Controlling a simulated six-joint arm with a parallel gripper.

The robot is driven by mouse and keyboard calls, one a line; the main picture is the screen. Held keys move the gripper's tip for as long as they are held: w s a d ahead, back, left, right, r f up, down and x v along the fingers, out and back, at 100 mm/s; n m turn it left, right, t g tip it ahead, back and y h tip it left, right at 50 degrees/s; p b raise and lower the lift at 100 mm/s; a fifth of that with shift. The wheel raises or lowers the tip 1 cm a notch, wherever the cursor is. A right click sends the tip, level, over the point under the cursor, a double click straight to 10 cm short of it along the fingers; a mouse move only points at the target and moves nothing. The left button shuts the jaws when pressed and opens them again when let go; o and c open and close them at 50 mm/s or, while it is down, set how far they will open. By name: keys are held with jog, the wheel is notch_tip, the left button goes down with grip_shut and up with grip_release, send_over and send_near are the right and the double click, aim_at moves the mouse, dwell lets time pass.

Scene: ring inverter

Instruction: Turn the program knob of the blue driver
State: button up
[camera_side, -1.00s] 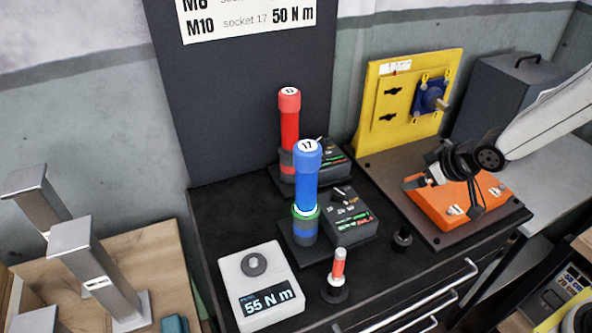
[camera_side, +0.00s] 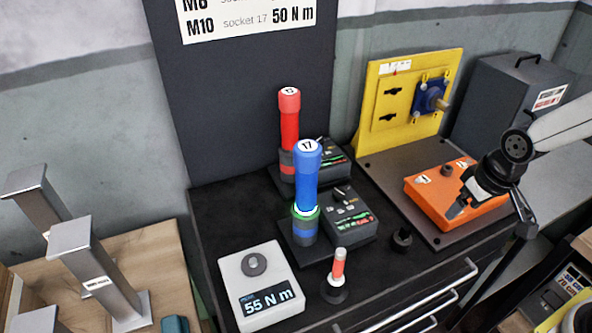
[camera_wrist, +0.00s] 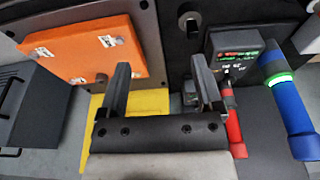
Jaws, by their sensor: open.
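The blue driver (camera_side: 307,180), marked 17, stands upright in its dock with a lit green ring near its base. Its dark control box (camera_side: 347,216) beside it carries a small knob (camera_side: 340,194) and lit green and red marks. In the wrist view the blue driver (camera_wrist: 292,115) is at the right, with a control box (camera_wrist: 235,45) to its left. My gripper (camera_side: 460,205) is over the orange block, right of the driver and apart from it. In the wrist view my gripper (camera_wrist: 165,80) is open, with nothing between its fingers.
A red driver (camera_side: 289,125) stands behind the blue one. The orange block (camera_side: 428,205) and yellow panel (camera_side: 385,120) are at the right.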

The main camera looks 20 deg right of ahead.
jog(key=w+a+m+g, duration=0.1)
jog(key=w+a, duration=0.5)
jog(key=w, duration=0.6)
jog(key=m+g, duration=0.1)
jog(key=g, duration=0.1)
send_over(339, 191)
jog(key=shift+f, duration=0.1)
jog(key=shift+f, duration=0.1)
jog(key=shift+f, duration=3.8)
grip_shut()
